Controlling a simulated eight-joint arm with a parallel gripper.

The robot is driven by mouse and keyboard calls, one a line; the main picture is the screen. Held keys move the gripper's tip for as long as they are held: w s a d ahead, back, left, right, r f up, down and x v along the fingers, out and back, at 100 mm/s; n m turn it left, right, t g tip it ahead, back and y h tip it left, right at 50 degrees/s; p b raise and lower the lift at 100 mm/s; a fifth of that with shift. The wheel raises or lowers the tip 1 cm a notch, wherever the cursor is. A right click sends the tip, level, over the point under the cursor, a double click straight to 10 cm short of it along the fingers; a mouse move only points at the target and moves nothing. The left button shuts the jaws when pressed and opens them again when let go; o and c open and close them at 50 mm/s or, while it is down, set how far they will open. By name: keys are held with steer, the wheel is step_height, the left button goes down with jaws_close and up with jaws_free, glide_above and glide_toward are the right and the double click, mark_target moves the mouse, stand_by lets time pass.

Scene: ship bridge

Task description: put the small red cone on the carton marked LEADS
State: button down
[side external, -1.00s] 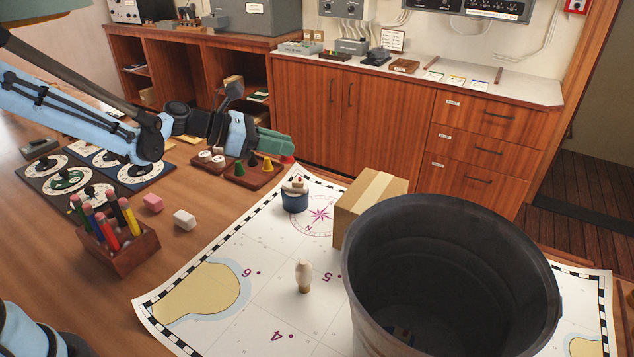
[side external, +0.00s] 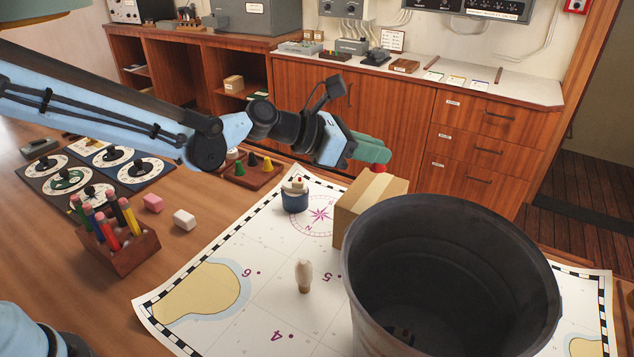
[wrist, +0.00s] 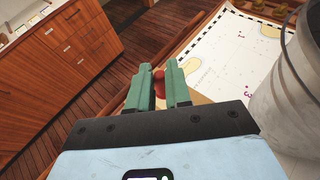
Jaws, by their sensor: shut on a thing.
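My gripper (side external: 376,152) is shut on the small red cone (side external: 378,168), which shows just below the green fingertips. In the wrist view the red cone (wrist: 158,86) sits between the two green fingers of my gripper (wrist: 158,76). The tan carton (side external: 368,206) stands on the chart behind the grey bin, and my gripper appears above its back part. In the wrist view a bit of the carton (wrist: 201,98) shows beyond the fingers. No LEADS marking can be read in these views. The gap between cone and carton is hard to judge.
A large grey bin (side external: 450,230) stands close in front of the carton. A blue pot (side external: 295,200) and a pale figure (side external: 304,276) stand on the chart (side external: 230,250). A wooden board with cones (side external: 262,178) lies left of the carton.

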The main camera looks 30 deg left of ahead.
steer(key=shift+f, duration=2.5)
steer(key=shift+f, duration=0.15)
steer(key=c, duration=1.1)
jaws_free()
steer(key=shift+o, duration=0.2)
steer(key=shift+a+r, duration=0.15)
steer(key=shift+r, duration=0.05)
steer(key=v, duration=1.2)
steer(key=s+a+f+m+g+y, duration=0.2)
steer(key=s+a+m+y, duration=0.7)
steer(key=m, duration=1.8)
steer(key=s+a+f, duration=0.1)
steer(key=s+a, duration=0.5)
steer(key=shift+s+g+y, duration=0.3)
